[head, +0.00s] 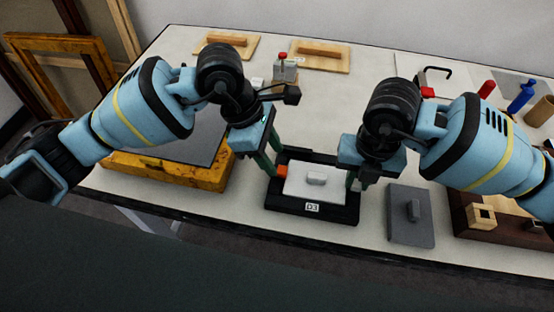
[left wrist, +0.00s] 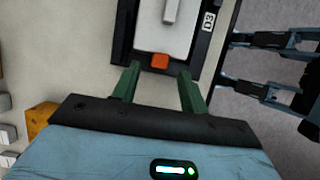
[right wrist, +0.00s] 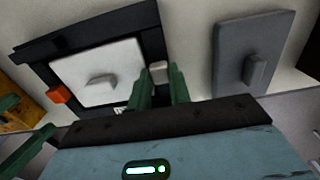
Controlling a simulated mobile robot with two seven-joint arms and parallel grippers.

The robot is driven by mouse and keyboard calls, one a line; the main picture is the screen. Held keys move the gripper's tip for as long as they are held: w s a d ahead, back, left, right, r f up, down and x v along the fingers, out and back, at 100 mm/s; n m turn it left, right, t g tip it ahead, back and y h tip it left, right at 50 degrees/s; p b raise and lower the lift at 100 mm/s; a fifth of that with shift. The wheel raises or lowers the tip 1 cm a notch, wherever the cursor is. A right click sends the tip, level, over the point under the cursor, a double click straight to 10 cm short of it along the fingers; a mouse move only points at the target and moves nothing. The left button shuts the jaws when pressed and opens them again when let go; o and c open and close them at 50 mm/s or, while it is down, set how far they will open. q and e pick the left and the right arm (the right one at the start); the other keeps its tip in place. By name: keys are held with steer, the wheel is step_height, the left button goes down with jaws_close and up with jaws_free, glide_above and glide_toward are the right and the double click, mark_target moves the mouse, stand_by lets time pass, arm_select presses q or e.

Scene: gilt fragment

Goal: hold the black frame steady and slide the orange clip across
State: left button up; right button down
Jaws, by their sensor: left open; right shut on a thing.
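The black frame (head: 285,203) lies on the table with a white panel (head: 299,190) inside it. The panel bears a small pale block (head: 317,179), and the frame's front has a D3 label. The orange clip (head: 281,171) sits on the frame's left side. My left gripper (head: 271,163) is open beside it; in the left wrist view the clip (left wrist: 159,62) lies just ahead, between the lines of the spread fingers. My right gripper (head: 359,185) is shut on the frame's right side. In the right wrist view a small grey block (right wrist: 159,72) shows by its fingertips, which partly hide the rail.
A grey plate with a handle (head: 408,230) lies right of the frame. A gilt frame (head: 170,172) with a grey panel is at left. A dark wooden tray (head: 470,212) with wooden blocks is at right. Wooden floats (head: 320,56) lie at the back.

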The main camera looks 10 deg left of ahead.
mark_target(282, 169)
arm_select(q)
steer(key=v, duration=0.8)
steer(key=shift+r, duration=0.15)
steer(key=x, duration=1.2)
steer(key=shift+a, duration=0.1)
jaws_close()
stand_by(0.4)
